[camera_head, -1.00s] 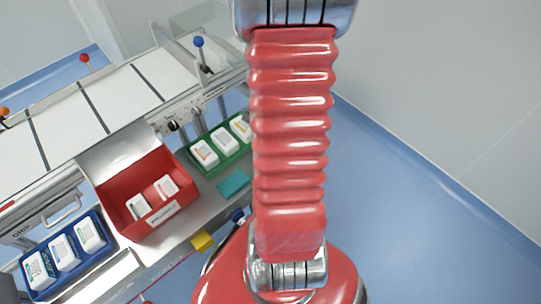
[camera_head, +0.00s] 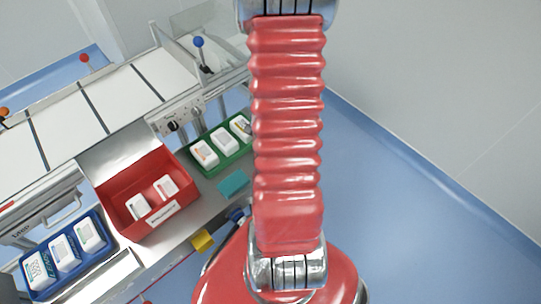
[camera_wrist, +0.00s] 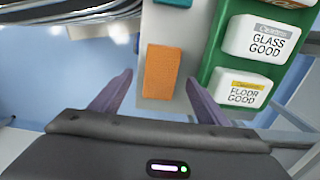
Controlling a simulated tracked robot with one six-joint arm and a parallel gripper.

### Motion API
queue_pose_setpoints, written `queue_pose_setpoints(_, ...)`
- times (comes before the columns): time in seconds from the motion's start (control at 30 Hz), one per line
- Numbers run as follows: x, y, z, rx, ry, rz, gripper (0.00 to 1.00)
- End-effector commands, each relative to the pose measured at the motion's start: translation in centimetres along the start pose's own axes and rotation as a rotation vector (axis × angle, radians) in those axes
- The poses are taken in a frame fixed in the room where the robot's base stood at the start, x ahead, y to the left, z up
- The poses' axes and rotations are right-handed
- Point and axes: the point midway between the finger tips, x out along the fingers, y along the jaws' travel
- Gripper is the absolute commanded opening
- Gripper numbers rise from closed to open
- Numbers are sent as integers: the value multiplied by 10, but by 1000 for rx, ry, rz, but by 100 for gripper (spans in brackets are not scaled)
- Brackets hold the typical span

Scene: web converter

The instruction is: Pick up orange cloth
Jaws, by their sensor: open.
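The orange cloth (camera_wrist: 163,70) is a small upright rectangle on a narrow grey surface in the wrist view. My gripper (camera_wrist: 159,78) is open, with one purple finger on each side of the cloth. The fingers appear apart from the cloth in the picture, but I cannot tell their height above it. In the head view I cannot see the orange cloth or the fingers, and my red arm covers part of the bench.
A green tray (camera_wrist: 208,62) with white boxes stands right beside the cloth. A teal cloth (camera_head: 233,184), a yellow item (camera_head: 203,240), an open red box (camera_head: 112,197) and a blue tray (camera_head: 36,291) are on or along the bench. Open blue floor (camera_head: 400,220) is at the right.

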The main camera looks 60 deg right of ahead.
Motion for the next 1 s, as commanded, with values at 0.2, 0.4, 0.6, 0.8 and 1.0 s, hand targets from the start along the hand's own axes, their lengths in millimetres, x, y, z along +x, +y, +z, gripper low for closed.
queue_pose_setpoints(0.2,23,-1,-1,0,-2,2,69)
queue_pose_setpoints(0.4,33,-1,-1,0,0,0,69)
queue_pose_setpoints(0.6,33,-1,-1,-1,0,0,69)
queue_pose_setpoints(0.8,33,-1,-1,-1,0,0,69)
queue_pose_setpoints(1.0,33,-1,-1,-1,0,0,65)
